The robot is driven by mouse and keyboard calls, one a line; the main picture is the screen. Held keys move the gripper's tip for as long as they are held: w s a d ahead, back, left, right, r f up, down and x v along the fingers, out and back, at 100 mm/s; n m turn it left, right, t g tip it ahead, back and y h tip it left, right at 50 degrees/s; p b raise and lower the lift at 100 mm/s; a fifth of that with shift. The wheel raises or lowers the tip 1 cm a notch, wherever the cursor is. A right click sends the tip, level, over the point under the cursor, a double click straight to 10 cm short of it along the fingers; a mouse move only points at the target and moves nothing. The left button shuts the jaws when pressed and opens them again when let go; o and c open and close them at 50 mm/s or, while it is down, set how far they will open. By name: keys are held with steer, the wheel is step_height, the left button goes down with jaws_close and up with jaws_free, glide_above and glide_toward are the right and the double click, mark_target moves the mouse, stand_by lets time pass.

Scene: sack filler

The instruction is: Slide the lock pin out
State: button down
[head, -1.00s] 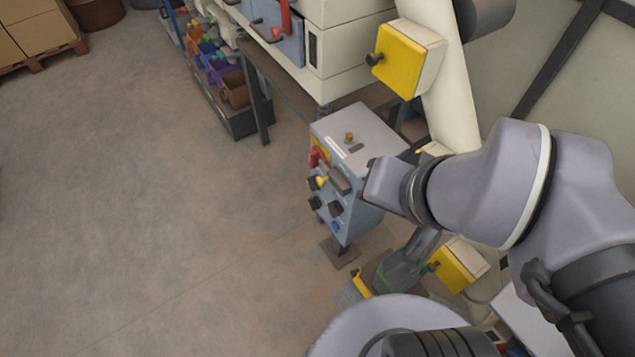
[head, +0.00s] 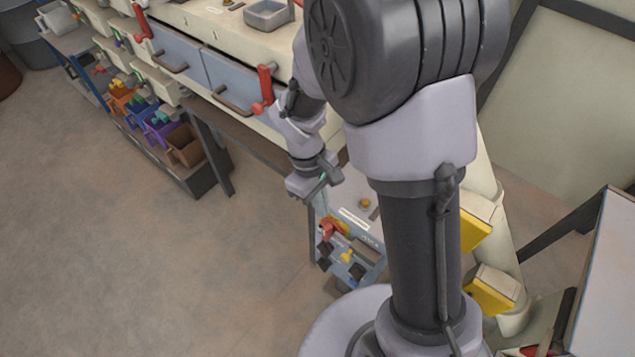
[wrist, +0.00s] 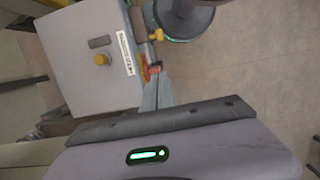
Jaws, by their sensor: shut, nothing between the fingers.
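A grey-blue control box (head: 353,219) stands low in the middle of the head view, below my gripper. Its front has a red handle (head: 333,230), a yellow knob (head: 346,257) and dark knobs; a small yellow knob (head: 364,203) sits on top. In the wrist view the box top (wrist: 75,85) shows at upper left, with its yellow knob (wrist: 102,59) and a red part (wrist: 153,70) at its edge. I cannot tell which part is the lock pin. My gripper (head: 312,184) is shut and empty, above the box's far left side; its fingertips are not clear.
A cream bench with blue drawers (head: 178,52) and red handles runs along the upper left, close to my arm. Coloured bins (head: 160,127) stand below it. Yellow boxes (head: 478,234) sit on a pale post at right. The floor (head: 120,270) at left is clear.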

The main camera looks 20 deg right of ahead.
mark_target(347, 255)
steer(key=b+x, duration=0.5)
steer(key=x, duration=0.6)
steer(key=shift+s+d, duration=0.1)
steer(key=shift+s, duration=0.1)
steer(key=s, duration=0.1)
steer(key=s+d+b, duration=0.1)
steer(key=s+d, duration=0.1)
steer(key=shift+f, duration=0.25)
steer(key=shift+d, duration=0.1)
